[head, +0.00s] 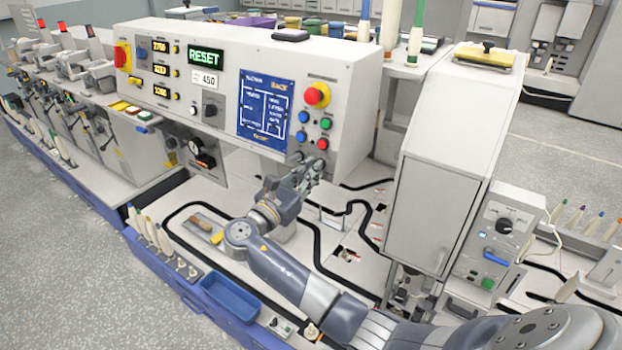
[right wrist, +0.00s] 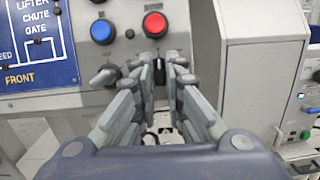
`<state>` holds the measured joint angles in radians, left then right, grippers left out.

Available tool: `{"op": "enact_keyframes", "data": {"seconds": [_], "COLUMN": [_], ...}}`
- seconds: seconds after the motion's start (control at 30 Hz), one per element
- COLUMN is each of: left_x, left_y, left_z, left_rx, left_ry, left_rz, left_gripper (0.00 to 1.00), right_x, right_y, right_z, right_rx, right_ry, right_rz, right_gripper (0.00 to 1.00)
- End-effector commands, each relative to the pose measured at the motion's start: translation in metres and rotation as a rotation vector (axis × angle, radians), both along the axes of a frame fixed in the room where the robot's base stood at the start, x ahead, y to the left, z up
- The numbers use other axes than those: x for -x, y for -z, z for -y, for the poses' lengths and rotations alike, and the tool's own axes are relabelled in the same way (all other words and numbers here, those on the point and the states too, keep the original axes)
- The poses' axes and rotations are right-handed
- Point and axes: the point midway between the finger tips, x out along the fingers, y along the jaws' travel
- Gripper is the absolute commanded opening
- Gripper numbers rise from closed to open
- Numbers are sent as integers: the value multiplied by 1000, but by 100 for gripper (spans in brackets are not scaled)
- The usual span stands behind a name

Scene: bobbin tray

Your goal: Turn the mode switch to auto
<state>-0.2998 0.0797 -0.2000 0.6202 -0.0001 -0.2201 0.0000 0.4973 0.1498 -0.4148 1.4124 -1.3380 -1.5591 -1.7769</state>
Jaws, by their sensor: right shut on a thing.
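The control panel (head: 225,85) is a light grey console with a green RESET display. My right gripper (head: 312,170) is at its lower right corner, below the red and blue buttons. In the right wrist view, my right gripper (right wrist: 162,75) is shut on a small dark selector knob, which I take to be the mode switch; the fingers hide most of it. Its label and pointing direction cannot be read. Another dark selector knob (right wrist: 105,76) sits just left of the fingers. My left gripper is not in view.
A red emergency button (head: 317,94) sits above the small buttons. A tall grey cabinet (head: 435,165) stands close to the right of my arm. A blue tray (head: 230,297) and a rack of bobbins lie in front. The deck below has black tracks (head: 312,240).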

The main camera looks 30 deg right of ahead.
Motion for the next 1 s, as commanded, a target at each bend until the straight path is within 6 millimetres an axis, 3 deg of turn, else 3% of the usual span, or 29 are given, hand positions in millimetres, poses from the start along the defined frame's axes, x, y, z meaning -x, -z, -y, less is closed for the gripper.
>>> {"op": "enact_keyframes", "data": {"seconds": [0.5,1.0], "left_x": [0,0], "left_y": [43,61], "left_z": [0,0], "left_rx": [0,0], "left_ry": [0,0], "left_rz": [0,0], "left_gripper": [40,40], "right_x": [-5,-6], "right_y": [3,-1], "right_z": [-2,-2], "right_rx": [-180,-275], "right_ry": [116,178], "right_rz": [426,657], "right_gripper": [0,0]}}
